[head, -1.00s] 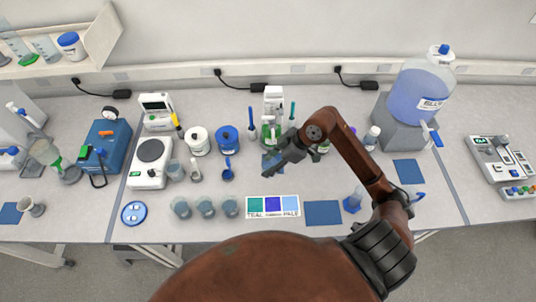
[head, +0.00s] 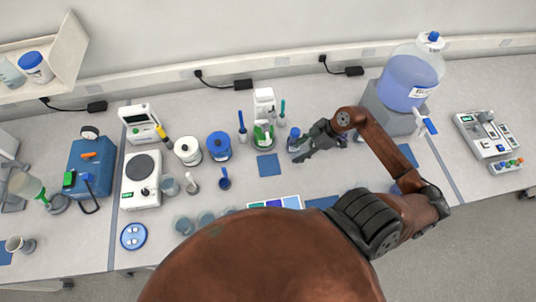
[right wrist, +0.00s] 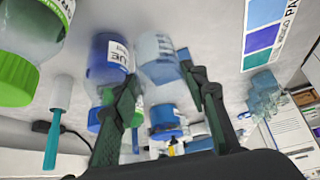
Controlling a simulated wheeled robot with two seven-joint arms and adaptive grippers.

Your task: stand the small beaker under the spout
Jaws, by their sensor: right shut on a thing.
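My right gripper (head: 299,154) is over the middle of the bench, to the right of a bare blue mat (head: 268,165). In the right wrist view its two fingers (right wrist: 163,95) are shut on a small clear beaker (right wrist: 160,58) with pale marks. In the head view the gripper largely hides the beaker. The spout is the blue and white tap (head: 428,124) on a big carboy of blue liquid (head: 407,84), on a grey stand at the right. A blue mat (head: 407,154) lies below the tap, partly behind my arm. My left gripper is out of view.
Several beakers (head: 184,226) stand near the front edge. A grey instrument (head: 487,140) stands at the far right. A blue-labelled bottle (right wrist: 110,58) is close beside the held beaker.

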